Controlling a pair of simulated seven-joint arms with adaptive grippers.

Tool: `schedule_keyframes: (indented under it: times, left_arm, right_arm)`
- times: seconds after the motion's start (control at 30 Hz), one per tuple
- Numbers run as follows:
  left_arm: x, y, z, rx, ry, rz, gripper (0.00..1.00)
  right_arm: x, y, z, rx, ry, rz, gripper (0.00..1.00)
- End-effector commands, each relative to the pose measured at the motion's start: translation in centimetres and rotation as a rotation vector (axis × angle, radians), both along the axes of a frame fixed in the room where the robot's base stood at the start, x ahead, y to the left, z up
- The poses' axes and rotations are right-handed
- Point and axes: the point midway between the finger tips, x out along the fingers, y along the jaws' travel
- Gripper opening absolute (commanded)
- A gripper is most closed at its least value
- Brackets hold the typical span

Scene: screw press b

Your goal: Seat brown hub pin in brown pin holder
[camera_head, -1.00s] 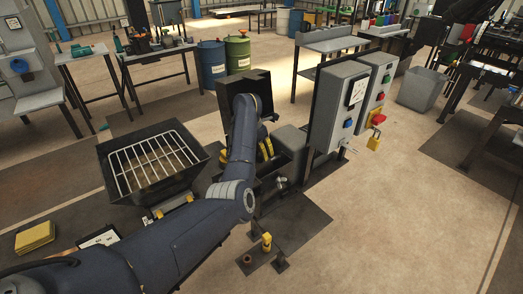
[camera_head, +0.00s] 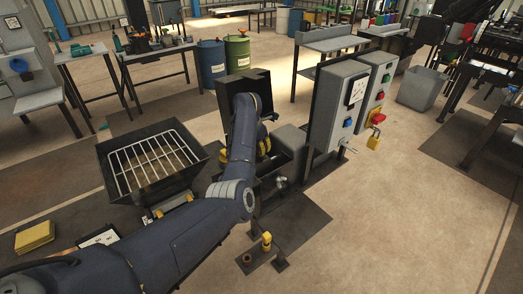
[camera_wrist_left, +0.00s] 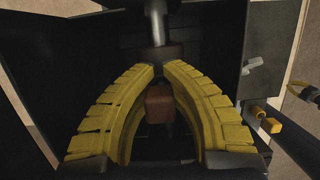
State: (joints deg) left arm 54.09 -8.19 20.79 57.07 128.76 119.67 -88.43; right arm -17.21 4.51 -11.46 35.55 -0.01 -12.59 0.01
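My left gripper (camera_wrist_left: 160,72) has two curved yellow fingers that converge toward their tips, with a narrow gap between them. It also shows in the head view (camera_head: 263,148), inside the dark press behind my arm. A brown block-like part (camera_wrist_left: 160,104), which may be the brown hub pin, shows between the fingers in the left wrist view. I cannot tell whether the fingers touch it. A small brown ring-shaped piece, likely the brown pin holder (camera_head: 247,258), sits on a dark plate at the lower middle. A yellow pin-like piece (camera_head: 266,241) stands beside it.
The press's metal rod (camera_wrist_left: 155,25) hangs close beyond the fingertips. A black bin with a wire rack (camera_head: 150,160) stands left.

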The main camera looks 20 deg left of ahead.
Motion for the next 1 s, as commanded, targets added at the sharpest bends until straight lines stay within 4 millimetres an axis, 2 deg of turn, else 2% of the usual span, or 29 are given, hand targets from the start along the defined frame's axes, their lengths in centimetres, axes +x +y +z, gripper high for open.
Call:
schedule_keyframes:
  times: [0.37,1.0]
  left_arm:
    - [0.0,0.0,0.2,0.000,-0.001,0.000,0.00]
    - [0.0,0.0,1.7,0.000,-0.002,-0.001,0.00]
  right_arm:
    - [0.0,-0.2,0.0,-0.001,0.001,0.001,0.00]
    - [0.0,-0.2,0.0,-0.002,0.000,0.001,0.00]
